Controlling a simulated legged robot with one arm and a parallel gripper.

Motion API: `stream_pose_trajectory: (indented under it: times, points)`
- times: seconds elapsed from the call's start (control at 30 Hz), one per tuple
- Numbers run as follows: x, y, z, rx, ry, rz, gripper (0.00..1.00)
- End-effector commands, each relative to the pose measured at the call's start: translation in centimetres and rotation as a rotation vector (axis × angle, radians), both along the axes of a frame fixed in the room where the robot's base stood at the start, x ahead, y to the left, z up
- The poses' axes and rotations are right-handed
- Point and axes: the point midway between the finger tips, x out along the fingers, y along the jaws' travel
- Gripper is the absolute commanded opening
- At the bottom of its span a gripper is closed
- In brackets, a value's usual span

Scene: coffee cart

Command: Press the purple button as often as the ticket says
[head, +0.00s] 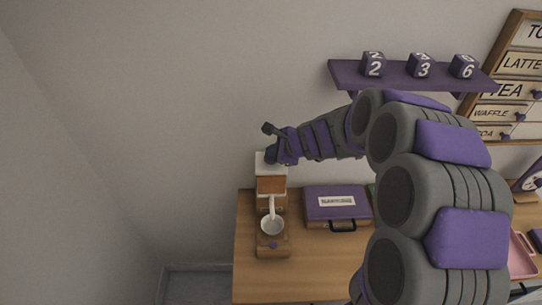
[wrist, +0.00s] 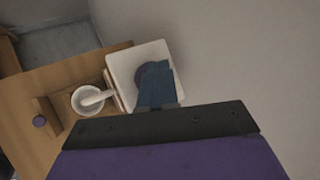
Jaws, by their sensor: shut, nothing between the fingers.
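A coffee machine with a white top and wooden body (head: 270,184) stands at the table's left end. On the front of its wooden base is a small round purple button (head: 273,245), also seen in the wrist view (wrist: 39,122). My gripper (head: 270,155) is shut and empty at the machine's top. In the wrist view its blue fingers (wrist: 155,86) are over the white square top (wrist: 121,66), partly hiding a round purple patch (wrist: 141,75). Whether they touch is unclear. I cannot make out a ticket in either view.
A white cup (head: 272,226) stands under the spout, in front of the machine. A purple case (head: 325,216) with an unreadable label lies to the right on the wooden table (head: 260,290). Number cubes sit on a purple shelf (head: 345,77) above. A menu board (head: 485,101) hangs at right.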

Motion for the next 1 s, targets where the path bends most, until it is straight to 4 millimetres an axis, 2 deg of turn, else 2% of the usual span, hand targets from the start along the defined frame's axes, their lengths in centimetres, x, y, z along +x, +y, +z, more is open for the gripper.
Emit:
stream_pose_trajectory:
  times: [1.0]
  points:
    - [0.01,-0.02,-0.86,0.000,0.002,-0.001,0.00]
